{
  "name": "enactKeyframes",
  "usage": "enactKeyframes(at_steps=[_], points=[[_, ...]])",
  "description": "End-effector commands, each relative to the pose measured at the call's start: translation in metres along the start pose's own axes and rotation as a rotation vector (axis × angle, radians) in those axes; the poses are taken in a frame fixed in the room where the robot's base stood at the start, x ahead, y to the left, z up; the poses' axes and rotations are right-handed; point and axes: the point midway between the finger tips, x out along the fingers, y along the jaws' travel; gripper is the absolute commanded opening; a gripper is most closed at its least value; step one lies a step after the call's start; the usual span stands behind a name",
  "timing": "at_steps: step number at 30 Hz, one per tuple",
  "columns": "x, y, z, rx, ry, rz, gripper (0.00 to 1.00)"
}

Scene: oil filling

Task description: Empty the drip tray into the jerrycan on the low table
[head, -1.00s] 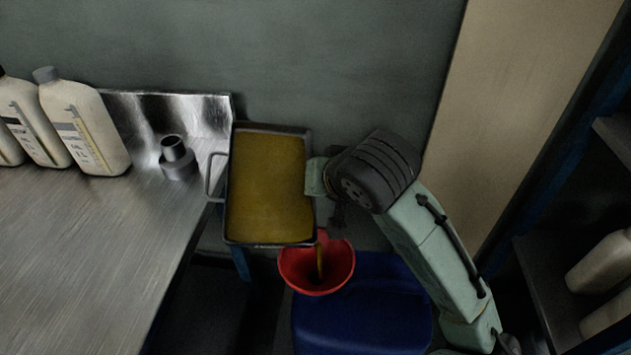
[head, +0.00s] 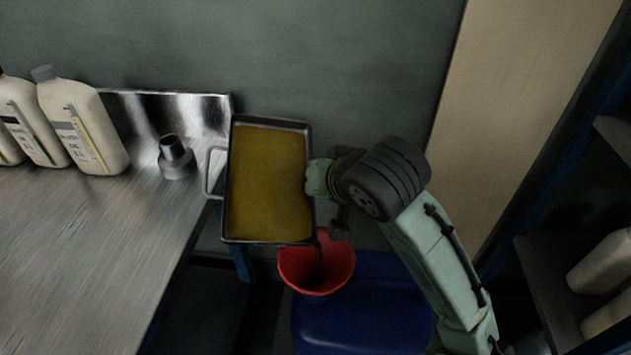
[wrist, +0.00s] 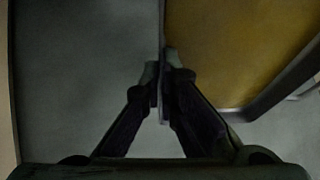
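The drip tray (head: 226,200) is a dark rectangular pan with golden-brown oil (head: 268,182) over its floor. It is held up beside the bench and tilted, with its lower right corner over the red funnel (head: 290,268). A dark thin stream runs from that corner into the funnel. The funnel stands over the blue jerrycan (head: 360,318); its spout is hidden. My gripper (wrist: 163,78) is shut on the tray's side wall in the wrist view, with oil to the right of the fingers. In the head view my wrist hides much of the grip.
A steel bench (head: 90,245) fills the left, with white bottles (head: 85,130) and a grey capped fitting (head: 175,158) on it. A wall stands close behind the tray. A shelf with pale bottles (head: 603,262) is at the right. The low table cannot be made out.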

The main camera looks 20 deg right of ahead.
Motion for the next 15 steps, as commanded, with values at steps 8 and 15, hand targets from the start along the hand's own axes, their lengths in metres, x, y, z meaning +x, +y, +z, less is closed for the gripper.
enactKeyframes(at_steps=[8, 15], points=[[-0.0035, 0.0008, -0.0003, 0.011, 0.051, -0.029, 0.0], [-0.0067, 0.0011, -0.0014, 0.017, 0.079, -0.044, 0.0]])
